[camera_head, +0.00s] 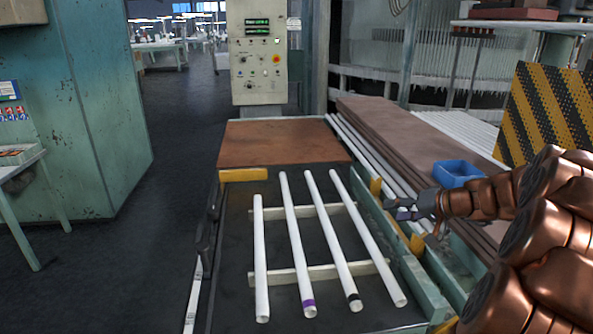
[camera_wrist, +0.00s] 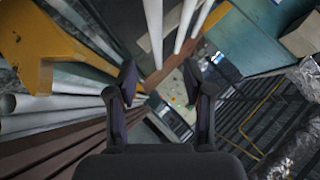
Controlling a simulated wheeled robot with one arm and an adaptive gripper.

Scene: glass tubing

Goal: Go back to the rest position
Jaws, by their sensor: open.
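My gripper (camera_head: 412,212) is at the right of the head view, over the green side rail of the work table. In the wrist view its two dark fingers (camera_wrist: 160,78) stand apart with nothing between them. Several white glass tubes lie side by side on two pale crossbars in the middle of the table. One tube (camera_head: 295,240) has a purple band at its near end, and another (camera_head: 332,240) has a black band. The gripper is to the right of the tubes and apart from them.
A brown board (camera_head: 280,142) covers the table's far end, below a control panel (camera_head: 258,50). A blue bin (camera_head: 457,172) sits behind my gripper. More tubes and brown planks (camera_head: 400,140) lie along the right. A striped yellow-black barrier (camera_head: 548,105) stands at right. The floor (camera_head: 170,190) at left is clear.

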